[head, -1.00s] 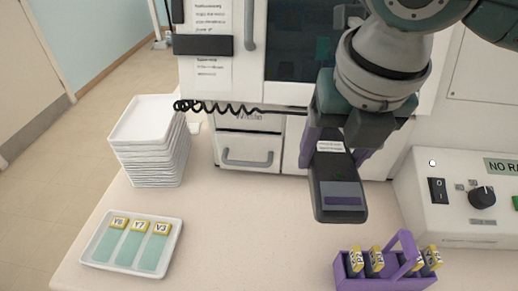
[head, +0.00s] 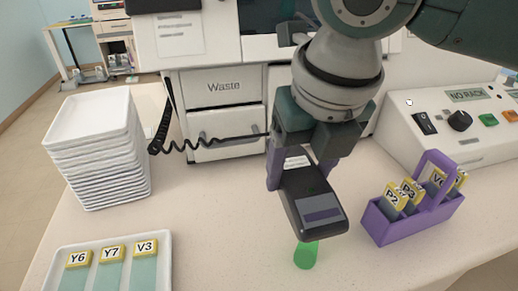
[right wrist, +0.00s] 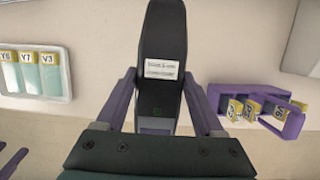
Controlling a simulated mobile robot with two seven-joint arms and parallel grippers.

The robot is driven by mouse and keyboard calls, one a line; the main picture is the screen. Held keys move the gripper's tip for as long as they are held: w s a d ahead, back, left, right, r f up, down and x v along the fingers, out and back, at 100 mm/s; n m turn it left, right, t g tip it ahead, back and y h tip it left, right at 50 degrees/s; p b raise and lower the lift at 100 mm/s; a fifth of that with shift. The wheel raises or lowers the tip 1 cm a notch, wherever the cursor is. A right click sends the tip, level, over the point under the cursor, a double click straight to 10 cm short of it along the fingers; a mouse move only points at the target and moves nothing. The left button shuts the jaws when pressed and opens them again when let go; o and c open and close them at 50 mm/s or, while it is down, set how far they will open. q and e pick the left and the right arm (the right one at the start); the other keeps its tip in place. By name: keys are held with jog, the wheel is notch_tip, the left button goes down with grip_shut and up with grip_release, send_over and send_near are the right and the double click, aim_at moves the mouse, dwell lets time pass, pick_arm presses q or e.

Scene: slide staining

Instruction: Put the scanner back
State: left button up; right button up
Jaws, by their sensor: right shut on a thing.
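The scanner (head: 318,208) is a dark handheld block with a white label and a grey panel. My right gripper (head: 300,172) is shut on it, with purple fingers on both sides, and holds it above the counter. The right wrist view also shows the scanner (right wrist: 160,65) between the fingers. A black coiled cord (head: 185,147) runs from near the gripper to the left, by the machine. A black bracket (head: 160,5) on the machine front is cut by the top edge. Two purple strips at the lower left of the right wrist view may be my left gripper's fingers (right wrist: 12,160).
A stack of white trays (head: 100,150) stands left. A white tray (head: 60,262) holds slides Y6, Y7 and V3. A purple rack (head: 385,232) with several yellow-labelled slides is right. A green spot or cylinder (head: 305,255) shows below the scanner. The Waste drawer (head: 225,100) is behind.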

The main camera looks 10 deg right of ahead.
notch_tip(320, 180, down, 4)
jog(key=shift+r, duration=0.1)
jog(key=shift+f+b, duration=0.4)
jog(key=shift+f, duration=1.8)
jog(key=shift+f, duration=0.1)
jog(key=o, duration=1.6)
jog(key=shift+c, duration=0.2)
